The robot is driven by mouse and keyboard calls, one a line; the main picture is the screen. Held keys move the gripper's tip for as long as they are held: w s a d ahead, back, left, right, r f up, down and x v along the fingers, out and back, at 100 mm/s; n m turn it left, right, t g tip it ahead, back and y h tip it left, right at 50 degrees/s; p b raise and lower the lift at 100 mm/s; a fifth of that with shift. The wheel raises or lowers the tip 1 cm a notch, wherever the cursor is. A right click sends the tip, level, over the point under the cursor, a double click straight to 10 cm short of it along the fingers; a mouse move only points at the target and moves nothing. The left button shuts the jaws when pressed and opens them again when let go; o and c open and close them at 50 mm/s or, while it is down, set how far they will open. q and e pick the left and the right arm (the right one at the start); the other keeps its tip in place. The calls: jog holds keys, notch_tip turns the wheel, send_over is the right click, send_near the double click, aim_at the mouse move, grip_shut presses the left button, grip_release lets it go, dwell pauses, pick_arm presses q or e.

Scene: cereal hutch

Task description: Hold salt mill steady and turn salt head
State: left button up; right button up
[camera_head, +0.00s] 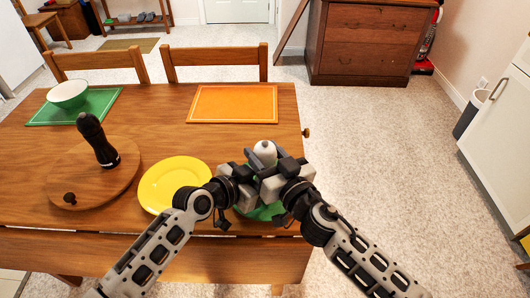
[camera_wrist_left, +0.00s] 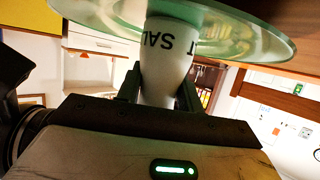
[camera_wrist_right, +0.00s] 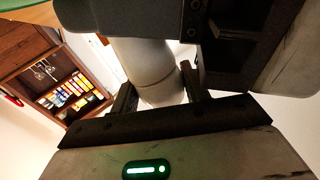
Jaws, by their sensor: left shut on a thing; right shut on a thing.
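The white salt mill (camera_head: 265,152) stands near the table's right front corner, only its pale rounded top showing in the head view between my grippers. In the left wrist view the mill's body (camera_wrist_left: 167,50), lettered SALT, appears upside down by a green glass plate (camera_wrist_left: 262,38). My left gripper (camera_wrist_left: 160,92) is shut on the mill's body, its fingers on either side. My right gripper (camera_wrist_right: 158,88) is shut on the upper part of the mill (camera_wrist_right: 152,68), above the left one. My grippers hide most of the mill in the head view.
A dark pepper mill (camera_head: 97,142) stands on a round wooden board (camera_head: 122,182) at the left. A yellow plate (camera_head: 160,188) lies left of my grippers. An orange placemat (camera_head: 232,103) and a green placemat (camera_head: 100,105) with a bowl (camera_head: 68,95) lie farther back.

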jog(key=shift+r+m+h, duration=0.1)
jog(key=shift+m+h, duration=0.2)
jog(key=shift+h, duration=0.1)
jog(key=o, duration=1)
jog(key=shift+d, duration=0.1)
jog(key=v, duration=1.2)
jog(key=shift+f, duration=0.3)
